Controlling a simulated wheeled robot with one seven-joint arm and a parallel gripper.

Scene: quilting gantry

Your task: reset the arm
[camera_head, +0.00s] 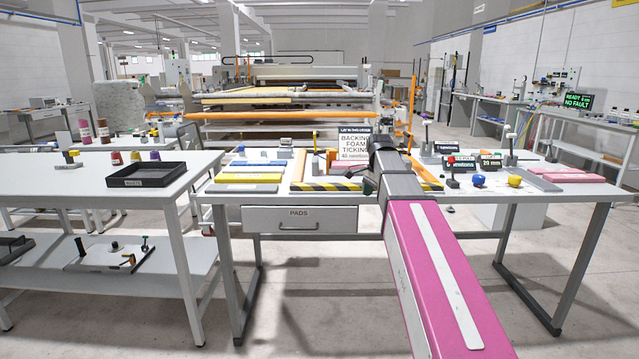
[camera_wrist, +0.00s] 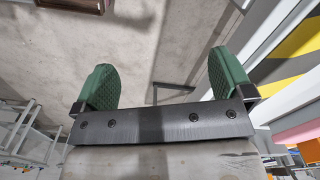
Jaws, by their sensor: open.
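My arm reaches out from the lower right of the head view over the middle of the white worktable (camera_head: 330,193). My gripper (camera_wrist: 163,90) shows in the wrist view with its two green ribbed finger pads wide apart. Nothing is between the pads, and grey floor shows behind them.
On the worktable are coloured pads (camera_head: 250,178), a yellow-and-black striped bar (camera_head: 328,187), a blue knob (camera_head: 478,180), a yellow knob (camera_head: 514,181) and a sign (camera_head: 352,145). A drawer (camera_head: 300,218) hangs below. A black tray (camera_head: 147,174) sits on the left table.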

